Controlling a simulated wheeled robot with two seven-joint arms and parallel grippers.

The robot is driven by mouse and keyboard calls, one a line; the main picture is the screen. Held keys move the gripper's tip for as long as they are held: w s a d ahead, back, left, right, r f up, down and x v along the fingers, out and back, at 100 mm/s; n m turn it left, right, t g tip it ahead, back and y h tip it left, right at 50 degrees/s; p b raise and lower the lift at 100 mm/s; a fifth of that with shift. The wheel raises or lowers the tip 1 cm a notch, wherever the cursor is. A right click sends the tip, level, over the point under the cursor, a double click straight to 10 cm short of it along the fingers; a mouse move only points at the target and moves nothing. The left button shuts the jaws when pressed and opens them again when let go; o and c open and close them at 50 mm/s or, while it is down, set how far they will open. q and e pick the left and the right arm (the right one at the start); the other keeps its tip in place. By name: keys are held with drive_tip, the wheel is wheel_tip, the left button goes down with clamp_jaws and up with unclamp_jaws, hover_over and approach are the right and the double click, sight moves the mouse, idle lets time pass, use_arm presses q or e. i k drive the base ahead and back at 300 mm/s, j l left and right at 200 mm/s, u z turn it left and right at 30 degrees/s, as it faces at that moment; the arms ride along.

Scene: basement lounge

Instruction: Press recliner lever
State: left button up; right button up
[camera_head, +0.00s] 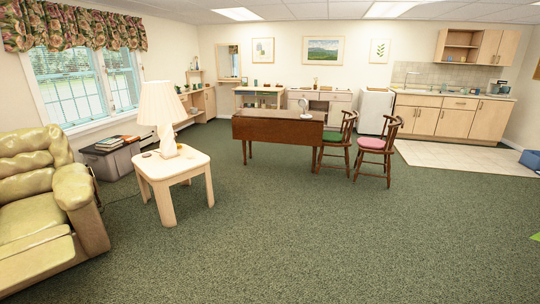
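A yellow-green padded recliner (38,205) stands at the left edge of the head view, cut off by the frame. Its rounded armrest (73,187) faces the side table, and its outer side panel (92,228) shows below the armrest. A thin dark line, perhaps a cord or the lever, shows near the back of the armrest; I cannot tell which. No lever can be made out clearly. Neither of my grippers is in view.
A pale side table (182,163) with a white lamp (162,110) stands right of the recliner. A grey storage box (110,160) is behind it. A brown drop-leaf table (278,127) and two chairs stand mid-room. The green carpet (300,235) in front is clear.

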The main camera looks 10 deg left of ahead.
sight(95, 191)
drive_tip(key=i+z, duration=0.15)
drive_tip(key=i, duration=2.1)
drive_tip(key=i+j+u, duration=0.2)
drive_tip(key=i, duration=0.3)
drive_tip(key=i+l+u, duration=0.1)
drive_tip(key=i+u, duration=0.15)
drive_tip(key=i, duration=0.25)
drive_tip(key=i+u, duration=0.2)
drive_tip(key=i, duration=0.3)
drive_tip(key=i+l+u, duration=0.2)
drive_tip(key=i, duration=0.25)
drive_tip(key=i+l+u, duration=0.2)
drive_tip(key=i, duration=0.3)
drive_tip(key=i+j+z, duration=0.15)
drive_tip(key=i, duration=1.85)
drive_tip(key=i+u, duration=0.3)
drive_tip(key=u, duration=0.15)
drive_tip(key=i+l+u, duration=0.2)
drive_tip(key=u, duration=0.25)
drive_tip(key=i+l+u, duration=0.25)
drive_tip(key=u, duration=0.2)
